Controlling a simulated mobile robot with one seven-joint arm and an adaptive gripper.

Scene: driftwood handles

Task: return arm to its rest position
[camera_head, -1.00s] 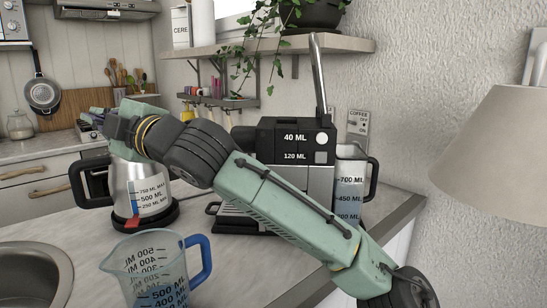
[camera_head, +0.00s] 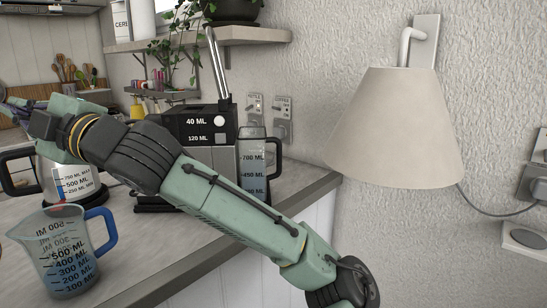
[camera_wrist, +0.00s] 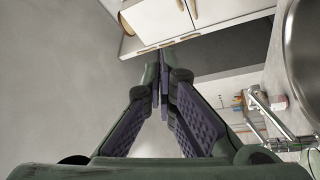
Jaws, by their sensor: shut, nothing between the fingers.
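My arm, green and black, reaches from the lower right to the upper left in the head view, passing in front of the coffee machine. My gripper (camera_wrist: 160,85) shows in the wrist view with its fingertips together and nothing between them. In the head view the end of the arm lies at the far left edge, where the finger state is hard to see. In the wrist view the fingers are over open floor, with white cabinets (camera_wrist: 215,15) beyond them.
The counter holds a measuring jug with blue handle (camera_head: 65,255), a kettle (camera_head: 72,182), a coffee machine (camera_head: 205,128) and a clear jug (camera_head: 253,165). A wall lamp (camera_head: 393,130) hangs at right. A sink (camera_wrist: 306,45) and faucet (camera_wrist: 275,120) show in the wrist view.

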